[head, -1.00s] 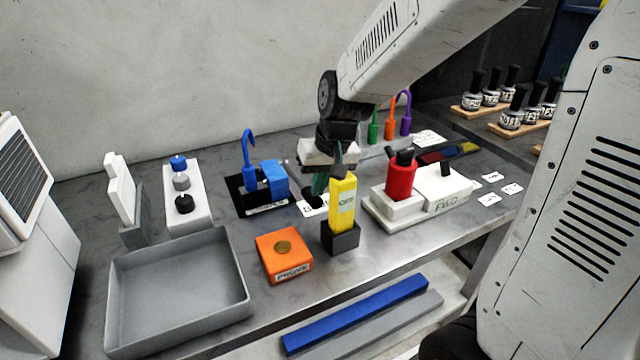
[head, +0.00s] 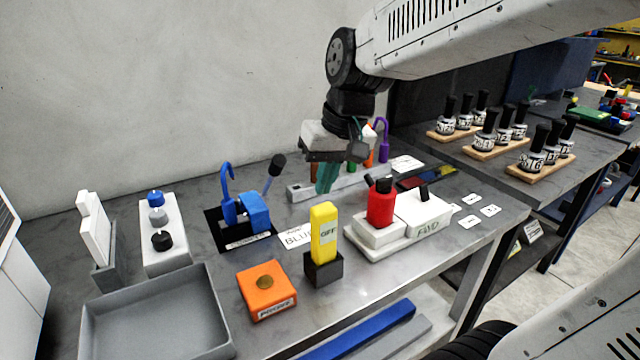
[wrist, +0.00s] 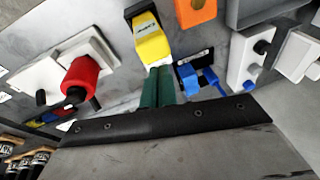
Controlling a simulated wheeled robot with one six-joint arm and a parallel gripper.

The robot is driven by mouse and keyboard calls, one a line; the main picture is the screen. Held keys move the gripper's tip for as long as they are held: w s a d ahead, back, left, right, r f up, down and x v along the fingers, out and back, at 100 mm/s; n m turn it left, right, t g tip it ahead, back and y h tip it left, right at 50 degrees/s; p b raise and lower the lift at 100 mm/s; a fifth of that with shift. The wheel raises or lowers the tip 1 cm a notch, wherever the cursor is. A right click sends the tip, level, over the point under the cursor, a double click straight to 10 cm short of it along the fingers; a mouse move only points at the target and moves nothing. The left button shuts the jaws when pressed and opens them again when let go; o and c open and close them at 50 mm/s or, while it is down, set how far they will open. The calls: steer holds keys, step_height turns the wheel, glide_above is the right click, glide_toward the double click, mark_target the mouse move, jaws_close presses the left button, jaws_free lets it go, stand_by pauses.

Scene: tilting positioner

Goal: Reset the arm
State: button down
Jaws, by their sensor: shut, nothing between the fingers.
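My gripper (head: 327,178) is above the bench, behind the yellow block and to the left of the red cylinder in the head view. Its teal fingers are together and hold nothing; they also show in the wrist view (wrist: 158,88). The yellow block (head: 323,232), marked OFF, stands upright in a dark base (head: 323,270). The red cylinder (head: 381,203) sits in a white fixture (head: 420,215). A blue positioner (head: 254,210) with a hook and a dark-knobbed lever stands on a black plate to the left. Part of the hook rack behind is hidden by my gripper.
A grey tray (head: 222,330) and an orange box (head: 267,290) lie at the front left. A white stand with knobs (head: 173,250) is behind the tray. Several bottles on wooden boards (head: 497,152) stand on the right-hand bench. White cards (head: 470,222) lie near the bench's right end.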

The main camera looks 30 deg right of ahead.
stand_by(0.4)
steer(key=shift+s+f, duration=0.1)
steer(key=shift+s, duration=0.1)
steer(key=s+f+n+g+h, duration=0.1)
steer(key=s, duration=1.5)
steer(key=shift+s+d+f+h, duration=0.15)
steer(key=shift+d+h, duration=0.1)
steer(key=shift+h, duration=0.05)
